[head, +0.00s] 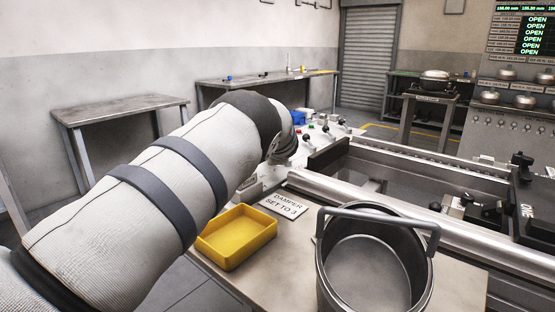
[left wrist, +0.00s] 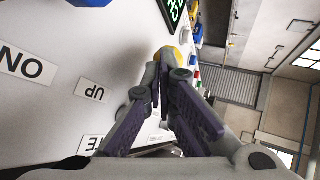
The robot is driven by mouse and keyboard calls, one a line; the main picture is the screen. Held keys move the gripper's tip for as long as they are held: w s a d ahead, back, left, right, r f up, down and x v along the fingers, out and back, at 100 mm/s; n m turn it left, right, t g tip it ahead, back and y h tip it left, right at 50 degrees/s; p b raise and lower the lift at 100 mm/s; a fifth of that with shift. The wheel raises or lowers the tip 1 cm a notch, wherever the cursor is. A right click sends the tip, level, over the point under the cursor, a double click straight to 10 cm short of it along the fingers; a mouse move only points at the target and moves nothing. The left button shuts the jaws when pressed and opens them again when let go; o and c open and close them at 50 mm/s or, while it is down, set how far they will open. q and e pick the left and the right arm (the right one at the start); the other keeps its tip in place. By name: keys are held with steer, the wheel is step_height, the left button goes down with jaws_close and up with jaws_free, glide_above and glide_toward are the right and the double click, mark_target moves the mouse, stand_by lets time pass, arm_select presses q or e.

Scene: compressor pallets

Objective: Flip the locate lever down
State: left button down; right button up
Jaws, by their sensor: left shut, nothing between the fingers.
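Small levers with black knobs (head: 325,128) stand on the console beyond my left arm in the head view. I cannot tell which one is the locate lever. My left gripper (left wrist: 168,62) shows in the left wrist view with its fingers shut and empty, close over the pale panel. A rounded grey and yellow part (left wrist: 175,52) shows just past the fingertips; I cannot tell whether they touch it. In the head view my left arm hides the gripper. My right gripper is not in view.
The panel carries an UP label (left wrist: 90,90) and an ON label (left wrist: 22,65). In the head view, a yellow tray (head: 236,238), a damper sign (head: 284,204) and a metal bucket (head: 372,265) are near the front. A railed machine bed (head: 440,225) lies to the right.

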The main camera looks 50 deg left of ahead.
arm_select(q)
steer(key=m+t+h, duration=0.2)
steer(key=shift+w+a+m, duration=0.15)
steer(key=shift+a+m, duration=0.1)
steer(key=shift+m, duration=0.05)
steer(key=shift+w+a+r+m+t+h, duration=0.15)
steer(key=shift+w+m+t+h, duration=0.15)
steer(key=shift+m+t+h, duration=0.45)
steer(key=shift+w+a+m+t+h+p, duration=0.1)
steer(key=shift+w+m+t+h+p, duration=0.2)
steer(key=shift+m+h, duration=0.45)
steer(key=shift+w, duration=0.1)
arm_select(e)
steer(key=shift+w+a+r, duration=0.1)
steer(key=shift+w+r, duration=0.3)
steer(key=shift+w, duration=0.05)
arm_select(q)
steer(key=shift+w, duration=0.2)
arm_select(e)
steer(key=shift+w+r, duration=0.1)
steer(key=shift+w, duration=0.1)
